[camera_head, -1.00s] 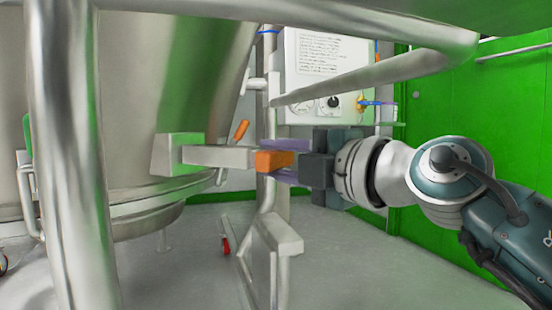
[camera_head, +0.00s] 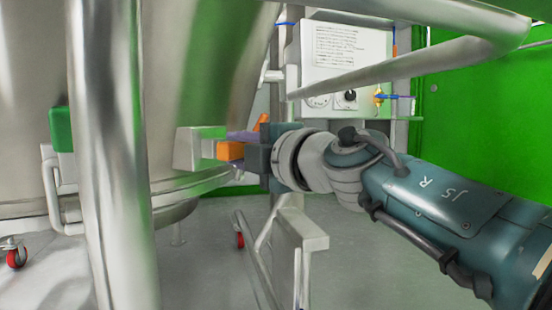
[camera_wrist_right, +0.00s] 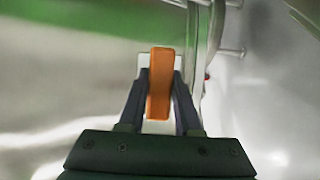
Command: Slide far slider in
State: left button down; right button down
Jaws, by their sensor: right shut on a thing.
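The far slider is a pale metal bar with an orange end (camera_head: 230,151) that sits in a grey block (camera_head: 190,148) on the side of the steel vessel (camera_head: 200,60). Only a short length of the bar shows outside the block. My right gripper (camera_head: 242,150) is shut on the orange end. In the right wrist view the orange end (camera_wrist_right: 160,85) stands between the two dark fingers, with the pale block (camera_wrist_right: 145,62) behind it. My left gripper is not in view.
A steel post (camera_head: 115,150) and a slanted rail (camera_head: 420,65) stand in front. A white control box (camera_head: 346,55) hangs behind the arm. A green block (camera_head: 61,129) is at the left. A metal frame (camera_head: 302,235) stands below the gripper on open grey floor.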

jog(key=shift+w+a, duration=0.15)
jog(key=shift+a, duration=0.15)
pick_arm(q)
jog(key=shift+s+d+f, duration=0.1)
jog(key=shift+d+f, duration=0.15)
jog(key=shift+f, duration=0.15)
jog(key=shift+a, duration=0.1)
